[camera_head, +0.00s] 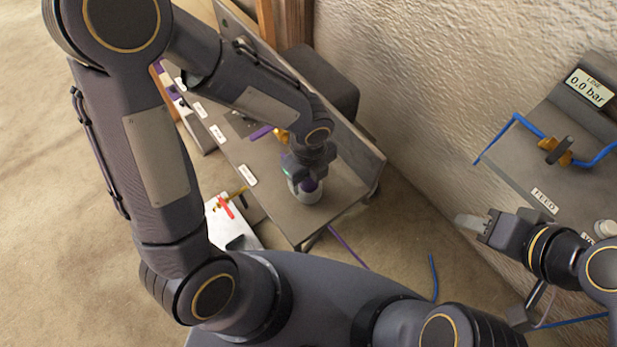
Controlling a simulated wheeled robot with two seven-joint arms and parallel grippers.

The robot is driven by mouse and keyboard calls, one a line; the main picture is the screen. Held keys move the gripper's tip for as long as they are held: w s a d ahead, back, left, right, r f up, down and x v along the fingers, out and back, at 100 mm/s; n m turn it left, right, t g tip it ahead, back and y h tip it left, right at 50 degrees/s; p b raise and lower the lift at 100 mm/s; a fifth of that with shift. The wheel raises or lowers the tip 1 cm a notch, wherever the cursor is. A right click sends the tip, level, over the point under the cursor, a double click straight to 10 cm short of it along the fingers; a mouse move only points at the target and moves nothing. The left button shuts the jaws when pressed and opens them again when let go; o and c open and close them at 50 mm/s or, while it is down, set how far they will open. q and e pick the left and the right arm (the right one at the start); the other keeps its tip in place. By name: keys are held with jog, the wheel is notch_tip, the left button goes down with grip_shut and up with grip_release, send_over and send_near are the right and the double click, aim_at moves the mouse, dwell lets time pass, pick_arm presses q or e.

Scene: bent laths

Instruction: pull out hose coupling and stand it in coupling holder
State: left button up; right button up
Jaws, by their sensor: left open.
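My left gripper (304,176) is open and points down over a grey round cup, which looks like the coupling holder (308,196), near the front right end of the grey bench. A purple piece, apparently the hose coupling (309,185), shows in the cup's mouth between or just below the fingers. The gripper hides most of it, so I cannot tell whether the fingers touch it. My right gripper (472,222) is off to the right, in front of the textured wall and away from the bench. I cannot make out a gap between its fingers.
The grey bench (345,190) carries a purple lever (262,132) by brass fittings. A purple hose (346,246) hangs below. At right, a panel has a blue hose (530,126) and a "0.0 bar" display (588,88).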

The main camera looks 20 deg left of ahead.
dwell(0.8)
pick_arm(q)
jog(key=c, duration=1.3)
jog(key=shift+r+p, duration=2.95)
jog(key=shift+r, duration=0.1)
